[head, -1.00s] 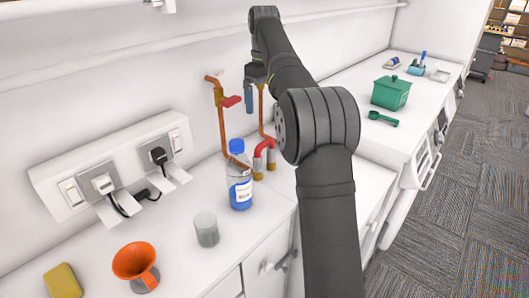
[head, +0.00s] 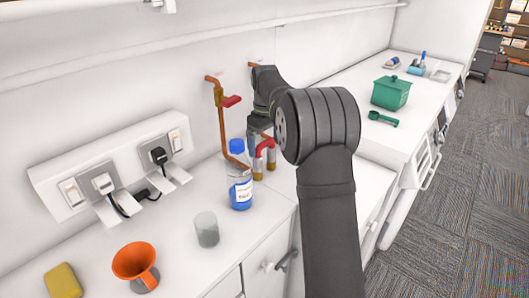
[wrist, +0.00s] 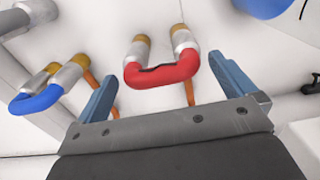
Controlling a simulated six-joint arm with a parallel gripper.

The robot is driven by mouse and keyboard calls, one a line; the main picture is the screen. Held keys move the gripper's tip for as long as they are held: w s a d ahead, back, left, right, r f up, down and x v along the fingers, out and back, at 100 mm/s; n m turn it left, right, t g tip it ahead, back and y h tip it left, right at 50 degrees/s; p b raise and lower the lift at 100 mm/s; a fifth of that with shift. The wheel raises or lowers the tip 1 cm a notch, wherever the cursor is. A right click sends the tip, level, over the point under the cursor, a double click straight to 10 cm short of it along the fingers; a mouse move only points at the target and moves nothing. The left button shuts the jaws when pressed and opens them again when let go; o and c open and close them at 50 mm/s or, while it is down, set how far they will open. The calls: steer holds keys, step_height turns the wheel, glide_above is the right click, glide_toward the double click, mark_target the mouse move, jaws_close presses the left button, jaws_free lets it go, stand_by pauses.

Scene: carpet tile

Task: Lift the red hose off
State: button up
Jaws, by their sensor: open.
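The red hose (head: 266,145) is a short U-shaped piece on two metal-and-brass stubs low by the back wall. In the wrist view the red hose (wrist: 160,74) lies between the two blue fingers of my gripper (wrist: 163,72), with a gap on each side. My gripper (head: 261,132) is open and hangs just above the hose in the head view, hiding part of it. Both hose ends sit at the stubs. Whether the fingers reach down past the hose is unclear.
A similar blue hose (wrist: 36,102) is beside the left finger in the wrist view. A blue-capped bottle (head: 240,190) stands close by in front. A copper pipe with a red handle (head: 231,101) rises at left. A grey cylinder (head: 206,229) and orange funnel (head: 134,261) are further left.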

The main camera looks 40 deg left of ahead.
steer(key=shift+f, duration=0.7)
steer(key=c, duration=0.9)
steer(key=shift+r, duration=0.1)
steer(key=shift+r, duration=0.5)
steer(key=r, duration=0.3)
steer(key=shift+w+d+r, duration=0.15)
steer(key=shift+d+r, duration=0.15)
steer(key=shift+d, duration=0.1)
steer(key=shift+w+d+r, duration=0.55)
steer(key=shift+d+r, duration=1.15)
steer(key=shift+r, duration=0.2)
steer(key=shift+w+d+r, duration=0.6)
steer(key=shift+d+r, duration=1.1)
steer(key=shift+r, duration=0.15)
steer(key=shift+w+d+r, duration=0.55)
steer(key=shift+d+r, duration=1.15)
steer(key=shift+r, duration=0.2)
